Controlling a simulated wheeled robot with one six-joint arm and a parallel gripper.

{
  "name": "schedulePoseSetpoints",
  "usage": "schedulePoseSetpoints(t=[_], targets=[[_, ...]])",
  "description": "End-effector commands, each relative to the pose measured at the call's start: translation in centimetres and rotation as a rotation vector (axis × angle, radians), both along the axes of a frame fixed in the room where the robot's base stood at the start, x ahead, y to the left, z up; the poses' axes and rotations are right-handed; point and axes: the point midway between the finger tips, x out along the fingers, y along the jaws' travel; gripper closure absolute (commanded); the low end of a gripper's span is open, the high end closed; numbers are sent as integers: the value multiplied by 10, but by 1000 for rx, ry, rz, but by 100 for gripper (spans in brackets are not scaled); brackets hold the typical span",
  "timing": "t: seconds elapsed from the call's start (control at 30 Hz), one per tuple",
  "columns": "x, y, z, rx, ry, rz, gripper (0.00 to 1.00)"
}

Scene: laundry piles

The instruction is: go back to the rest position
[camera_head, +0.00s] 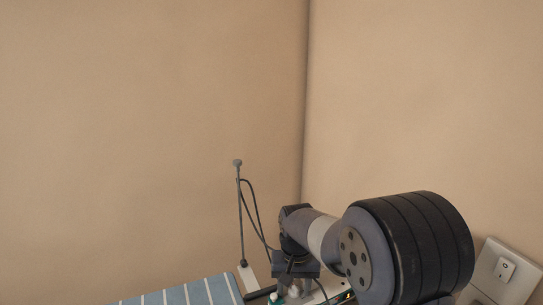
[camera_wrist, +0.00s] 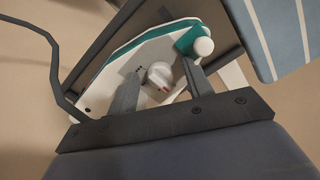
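My gripper (camera_wrist: 160,72) shows in the wrist view with its two dark fingers spread apart. Behind and between them is a white and teal iron (camera_wrist: 120,77) with a round white dial (camera_wrist: 161,74). The iron lies by a dark metal rest. I see nothing clearly clamped between the fingers, and I cannot tell whether they touch the iron. In the head view my arm reaches down toward the wall corner, and the fingers are mostly hidden there.
A blue-and-white striped ironing board (camera_head: 190,293) is at the bottom; it also shows in the wrist view (camera_wrist: 277,32). A thin upright rod (camera_head: 240,215) with a black cable stands beside my arm. Beige walls meet close behind. A pale switch plate (camera_head: 500,275) is at the lower right.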

Motion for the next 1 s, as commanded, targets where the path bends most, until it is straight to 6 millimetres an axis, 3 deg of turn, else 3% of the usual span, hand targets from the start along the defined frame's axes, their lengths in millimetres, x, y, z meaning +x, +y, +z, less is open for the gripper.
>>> schedulePoseSetpoints(t=[0.5, 1.0], targets=[[3, -2, -2, -5, -6, 357, 52], [3, -3, -4, -6, -4, 406, 52]])
